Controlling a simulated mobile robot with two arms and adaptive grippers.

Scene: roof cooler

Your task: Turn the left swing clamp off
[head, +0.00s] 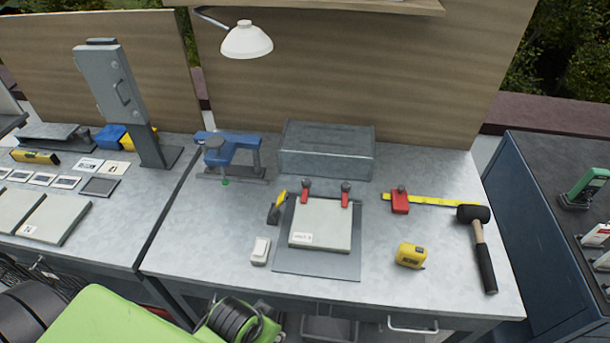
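The left swing clamp (305,191), a red arm with a dark post, stands at the back edge of a pale square plate (322,228). Its red arm points forward over the plate's edge. The right swing clamp (345,194) looks the same and points the same way. The plate has a small white label and lies on a grey base (315,268). Whether the arms press on the plate is too small to tell. Neither of my grippers is in view.
A yellow-handled tool (278,207) and a white block (260,251) lie left of the base. A blue clamp tool (230,150) and a metal box (327,150) stand behind. A red-and-yellow tool (400,201), tape measure (410,255) and mallet (483,250) lie right.

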